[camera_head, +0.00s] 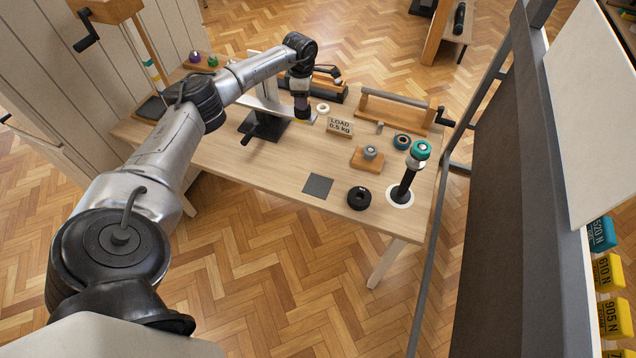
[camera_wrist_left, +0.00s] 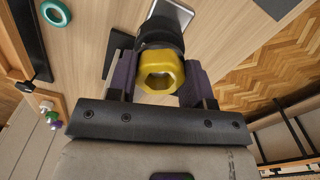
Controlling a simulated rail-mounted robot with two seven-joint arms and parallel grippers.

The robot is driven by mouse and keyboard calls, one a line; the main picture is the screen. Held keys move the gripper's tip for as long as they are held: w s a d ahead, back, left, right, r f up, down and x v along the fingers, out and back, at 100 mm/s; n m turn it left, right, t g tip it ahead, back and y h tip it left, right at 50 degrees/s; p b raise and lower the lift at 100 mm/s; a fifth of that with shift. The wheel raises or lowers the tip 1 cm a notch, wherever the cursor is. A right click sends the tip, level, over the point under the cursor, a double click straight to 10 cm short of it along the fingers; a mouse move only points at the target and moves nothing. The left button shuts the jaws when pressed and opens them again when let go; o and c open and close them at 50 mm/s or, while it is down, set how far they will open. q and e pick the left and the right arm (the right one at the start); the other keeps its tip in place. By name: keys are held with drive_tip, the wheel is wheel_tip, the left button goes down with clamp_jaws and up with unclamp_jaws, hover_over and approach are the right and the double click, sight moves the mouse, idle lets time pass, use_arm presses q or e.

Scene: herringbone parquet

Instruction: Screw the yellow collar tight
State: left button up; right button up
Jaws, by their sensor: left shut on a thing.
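My left gripper (camera_head: 302,108) reaches down over the table beside the black and light metal stand. Only a small bit of the yellow collar (camera_head: 301,121) shows below it in the head view. In the left wrist view the yellow collar (camera_wrist_left: 158,62) sits between the purple-lined fingers of my left gripper (camera_wrist_left: 161,88), which is shut on it. The collar has a faceted opening facing the camera and rests against a black round part (camera_wrist_left: 160,33). Whether its far side is seated on a thread is hidden. My right gripper is in neither view.
The wooden table (camera_head: 232,160) carries a "LOAD 0.5 kg" block (camera_head: 339,127), a white ring (camera_head: 323,108), a black ring (camera_head: 359,198) and a green-topped black post (camera_head: 407,180). A wooden rack (camera_head: 395,114) stands behind. The table's front left is clear.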

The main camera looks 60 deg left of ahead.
use_arm(q)
drive_tip(key=shift+f, duration=0.2)
idle(0.3)
drive_tip(key=shift+f, duration=0.25)
